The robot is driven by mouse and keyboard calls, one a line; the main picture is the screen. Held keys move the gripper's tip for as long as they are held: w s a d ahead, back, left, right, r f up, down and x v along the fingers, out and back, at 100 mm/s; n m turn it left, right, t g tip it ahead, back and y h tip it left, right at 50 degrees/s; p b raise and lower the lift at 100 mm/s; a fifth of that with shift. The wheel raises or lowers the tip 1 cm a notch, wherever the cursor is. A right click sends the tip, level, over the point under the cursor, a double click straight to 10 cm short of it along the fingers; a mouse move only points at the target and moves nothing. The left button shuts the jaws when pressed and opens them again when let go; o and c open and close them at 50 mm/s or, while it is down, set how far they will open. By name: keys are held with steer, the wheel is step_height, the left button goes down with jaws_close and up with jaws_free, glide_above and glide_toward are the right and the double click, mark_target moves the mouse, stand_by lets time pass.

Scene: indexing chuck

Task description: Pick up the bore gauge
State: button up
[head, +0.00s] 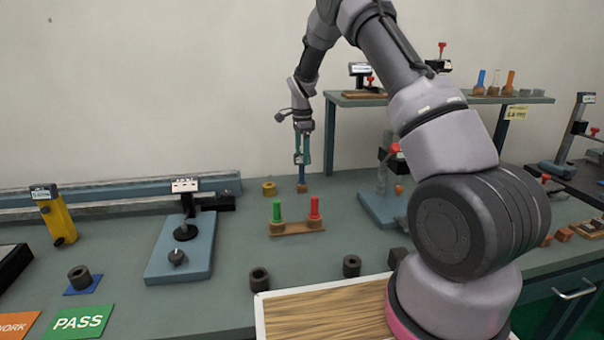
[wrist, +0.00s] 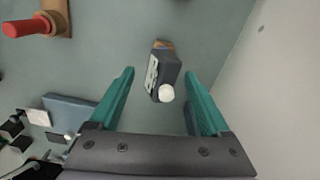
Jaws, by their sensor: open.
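What looks like the bore gauge is a dark blue upright block with a pale label face and a round white knob on top. It shows in the wrist view (wrist: 166,76) and in the head view (head: 302,174), standing on a small brown base near the back wall. My gripper (head: 302,158) points down over it. In the wrist view my gripper (wrist: 160,76) is open, with one teal finger on each side of the gauge and visible gaps to both. Its lower end is partly hidden by its own body.
A stand with a green and a red plug (head: 297,228) is in front of the gauge. A brass ring (head: 268,188) lies to its left. A blue-based dial stand (head: 180,250) is further left, another stand (head: 380,205) to the right. The wall is close behind.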

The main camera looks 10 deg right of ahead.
mark_target(302, 166)
step_height(302, 166, down, 5)
steer(key=shift+s, duration=0.1)
jaws_close()
stand_by(0.3)
